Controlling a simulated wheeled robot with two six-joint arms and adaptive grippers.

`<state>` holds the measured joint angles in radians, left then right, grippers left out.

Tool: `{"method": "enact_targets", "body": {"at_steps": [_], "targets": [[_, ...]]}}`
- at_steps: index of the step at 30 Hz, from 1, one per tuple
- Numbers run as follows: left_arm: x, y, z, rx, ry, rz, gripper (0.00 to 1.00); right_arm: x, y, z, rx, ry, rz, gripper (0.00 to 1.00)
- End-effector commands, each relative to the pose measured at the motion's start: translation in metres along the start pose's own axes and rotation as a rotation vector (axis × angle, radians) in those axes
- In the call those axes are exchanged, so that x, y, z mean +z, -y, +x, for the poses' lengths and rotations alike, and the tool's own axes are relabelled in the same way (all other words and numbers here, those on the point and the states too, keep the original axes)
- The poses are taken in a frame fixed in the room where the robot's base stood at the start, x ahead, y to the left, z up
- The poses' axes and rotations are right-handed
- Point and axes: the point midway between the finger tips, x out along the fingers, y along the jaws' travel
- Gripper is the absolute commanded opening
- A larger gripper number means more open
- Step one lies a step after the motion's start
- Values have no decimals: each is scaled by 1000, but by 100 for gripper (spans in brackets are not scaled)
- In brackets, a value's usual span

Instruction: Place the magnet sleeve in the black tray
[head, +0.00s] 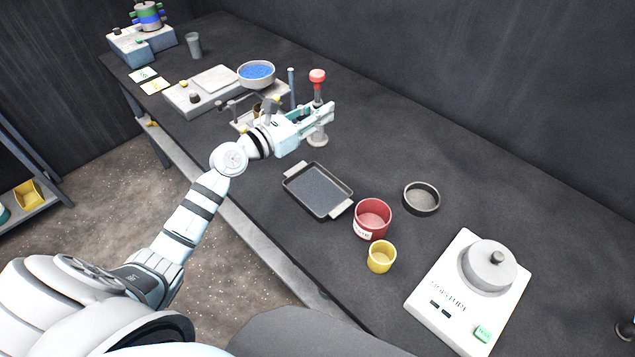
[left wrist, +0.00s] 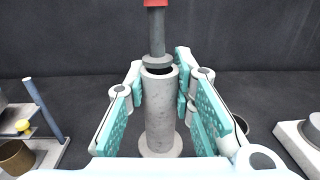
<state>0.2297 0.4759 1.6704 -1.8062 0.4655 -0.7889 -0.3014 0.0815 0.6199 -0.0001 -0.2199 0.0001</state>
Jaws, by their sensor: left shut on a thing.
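The magnet sleeve is a grey upright tube (left wrist: 160,115) on a round base, standing on the table. Its round base also shows in the head view (head: 317,141). A red-topped rod (head: 317,78) with a collar rises at the tube's dark mouth; I cannot tell how deep it sits. The black tray (head: 289,186), with two light handles, lies empty on the table, nearer than the sleeve.
A red cup (head: 373,217), a yellow cup (head: 381,257) and a dark round dish (head: 421,198) stand right of the tray. A white scale (head: 449,300) is farther right. A device with a blue-filled bowl (head: 256,74) and a blue post (head: 291,85) stand left of the sleeve.

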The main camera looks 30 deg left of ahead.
Motion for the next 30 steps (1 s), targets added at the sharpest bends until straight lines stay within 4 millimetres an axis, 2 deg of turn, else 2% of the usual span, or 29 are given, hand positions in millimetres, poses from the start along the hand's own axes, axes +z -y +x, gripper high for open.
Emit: {"method": "enact_targets", "body": {"at_steps": [2, 5, 9, 13, 17, 23, 30], "targets": [[-12, -1, 2, 5, -1, -3, 0, 0, 0, 7, 0, -1, 0, 40], [-47, -1, 2, 6, -3, -4, 0, 2, 2, 29, 0, -1, 0, 40], [-109, -1, 2, 7, -4, -4, 0, 6, 5, 67, 0, -2, 0, 40], [-148, -2, 2, 7, -3, -1, 0, 8, 7, 90, 0, -2, 0, 40], [-163, -1, 2, 6, -2, 1, 0, 8, 8, 98, -1, -2, 0, 40], [-201, -1, 2, 5, -2, 1, 0, 10, 10, 121, -1, -2, 1, 40], [-200, -2, 2, 5, -1, 3, 0, 10, 11, 118, -2, -2, 1, 40]]}}
